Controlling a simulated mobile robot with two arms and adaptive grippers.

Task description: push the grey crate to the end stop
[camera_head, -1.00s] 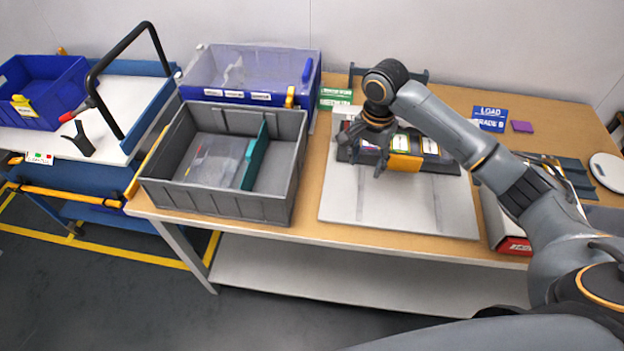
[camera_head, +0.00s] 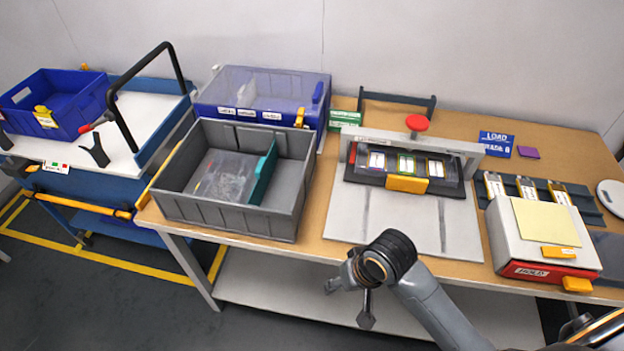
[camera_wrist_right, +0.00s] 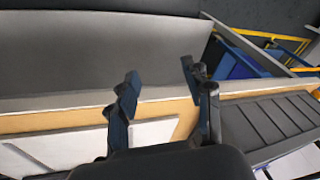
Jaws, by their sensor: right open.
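The grey crate (camera_head: 225,216) stands upright on the left part of the wooden table. It holds a teal divider (camera_head: 263,172) and clear pouches (camera_head: 222,176). A yellow strip (camera_head: 165,166) runs along the table's left edge beside the crate; I cannot tell whether they touch. My right gripper (camera_head: 346,302) is in front of the table's front edge, to the right of the crate and apart from it. Its fingers are open and empty, and in the right wrist view they (camera_wrist_right: 160,82) show spread apart. The crate's ribbed wall (camera_wrist_right: 275,122) shows at the right of that view. My left gripper is not in view.
A clear-lidded blue box (camera_head: 262,95) stands behind the crate. Right of the crate lies a white board (camera_head: 400,225) with a black fixture and red-knobbed frame (camera_head: 417,123). A red-and-white HOLD box (camera_head: 545,235) is at the right. A blue cart (camera_head: 110,185) stands left of the table.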

